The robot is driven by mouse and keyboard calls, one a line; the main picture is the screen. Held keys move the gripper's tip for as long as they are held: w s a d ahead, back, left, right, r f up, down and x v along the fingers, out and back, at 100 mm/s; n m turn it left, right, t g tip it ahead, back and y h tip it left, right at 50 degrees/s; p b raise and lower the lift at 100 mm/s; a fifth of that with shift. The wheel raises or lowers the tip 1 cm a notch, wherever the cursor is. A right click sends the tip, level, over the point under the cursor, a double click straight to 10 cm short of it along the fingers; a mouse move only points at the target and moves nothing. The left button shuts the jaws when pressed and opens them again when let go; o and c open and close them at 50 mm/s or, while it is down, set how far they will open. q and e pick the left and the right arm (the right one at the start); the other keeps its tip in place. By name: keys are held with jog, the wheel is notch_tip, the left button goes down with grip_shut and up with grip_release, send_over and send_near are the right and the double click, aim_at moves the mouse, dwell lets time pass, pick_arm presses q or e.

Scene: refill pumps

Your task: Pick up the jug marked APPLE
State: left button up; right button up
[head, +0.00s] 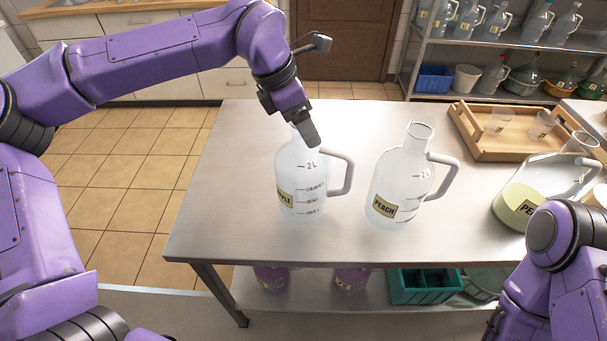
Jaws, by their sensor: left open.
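The jug whose label reads "PPLE" (302,185), its first letter out of sight, stands upright on the steel table. It looks clear and empty, with a 2 L mark and a grey handle on its right side. My left gripper (306,128) is over this jug's neck and hides its mouth. The gripper is open; I cannot tell whether its fingers are around the neck or in front of it. A similar empty jug marked PEACH (400,180) stands upright to the right. My right arm shows at the lower right, but its gripper is out of view.
A third jug (525,190) with yellow-green liquid stands at the right, partly behind my right arm. A wooden tray (477,145) with glasses is at the back right. The steel table (235,200) is clear on its left. Purple containers and a teal crate (425,290) sit below.

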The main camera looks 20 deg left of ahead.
pick_arm(q)
jog(key=shift+d+f, duration=0.15)
jog(key=shift+f, duration=0.15)
grip_shut()
jog(key=shift+r, duration=0.1)
